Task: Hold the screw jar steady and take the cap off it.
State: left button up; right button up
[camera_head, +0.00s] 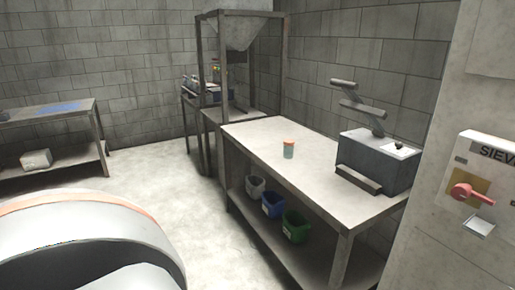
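The screw jar (288,152) stands upright on the light-topped workbench (262,133), near its middle. It is small, with a greenish-grey body. An orange cap (289,141) sits on top of it. Neither of my grippers shows in the head view. A large rounded white part with an orange band fills the lower left and hides the floor there.
A grey machine (378,160) stands on the bench right of the jar. Grey, blue (271,204) and green (295,226) bins sit on its lower shelf. A metal hopper frame (240,60) stands behind. A wall switch box (485,185) is at right. Floor left of the bench is clear.

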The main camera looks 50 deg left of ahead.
aim_at(288, 150)
jog(key=u, duration=1.35)
jog(key=i+j+z, duration=0.1)
jog(key=z, duration=0.6)
jog(key=i+j+z, duration=0.1)
jog(key=j+z, duration=0.2)
jog(key=j, duration=0.2)
jog(key=j+z, duration=0.25)
jog(key=j, duration=0.2)
jog(key=j+z, duration=0.3)
jog(key=j, duration=0.7)
jog(key=j+z, duration=0.1)
jog(key=j, duration=0.9)
jog(key=k+j, duration=0.1)
jog(key=j, duration=0.85)
jog(key=i+z, duration=0.05)
